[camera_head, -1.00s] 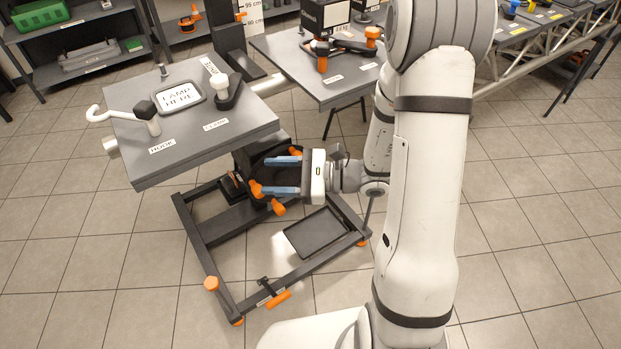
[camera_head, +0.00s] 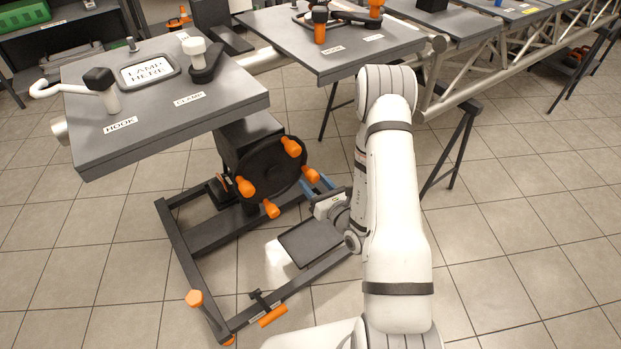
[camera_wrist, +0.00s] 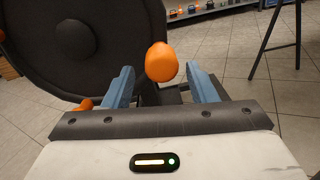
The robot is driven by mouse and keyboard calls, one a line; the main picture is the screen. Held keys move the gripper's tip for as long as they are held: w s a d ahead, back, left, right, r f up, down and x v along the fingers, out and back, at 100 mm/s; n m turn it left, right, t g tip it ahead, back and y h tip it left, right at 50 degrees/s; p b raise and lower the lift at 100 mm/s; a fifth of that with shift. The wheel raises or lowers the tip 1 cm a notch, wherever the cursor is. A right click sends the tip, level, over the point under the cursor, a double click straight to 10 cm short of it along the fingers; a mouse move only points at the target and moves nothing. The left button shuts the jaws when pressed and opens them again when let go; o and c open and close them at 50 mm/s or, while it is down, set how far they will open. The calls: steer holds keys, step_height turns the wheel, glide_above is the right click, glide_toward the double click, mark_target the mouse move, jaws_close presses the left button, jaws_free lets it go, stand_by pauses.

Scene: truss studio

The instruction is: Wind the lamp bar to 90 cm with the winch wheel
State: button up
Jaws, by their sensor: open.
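The winch wheel (camera_head: 266,172) is a dark disc with several orange knobs, mounted upright on the lamp stand below the grey table. My gripper (camera_head: 313,184) is at the wheel's right side, its blue fingers open near the right-hand orange knob (camera_head: 310,174). In the wrist view, an orange knob (camera_wrist: 162,62) shows between the two open fingers (camera_wrist: 162,80), with gaps on both sides. I cannot tell how deep it sits between them. The dark wheel (camera_wrist: 98,55) fills the upper left there. The lamp bar and its height scale are not clearly visible.
A tabletop (camera_head: 165,110) marked HOOK, CLAMP and LAMP HERE overhangs the wheel's upper left. A second table (camera_head: 335,48) stands behind. The stand's dark frame (camera_head: 188,250) and a black tray (camera_head: 310,243) lie low around the wheel. Tiled floor is open at right.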

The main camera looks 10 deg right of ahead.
mark_target(309, 177)
steer(key=shift+x, duration=1.6)
steer(key=shift+c, duration=0.3)
steer(key=shift+s+a, duration=0.1)
jaws_close()
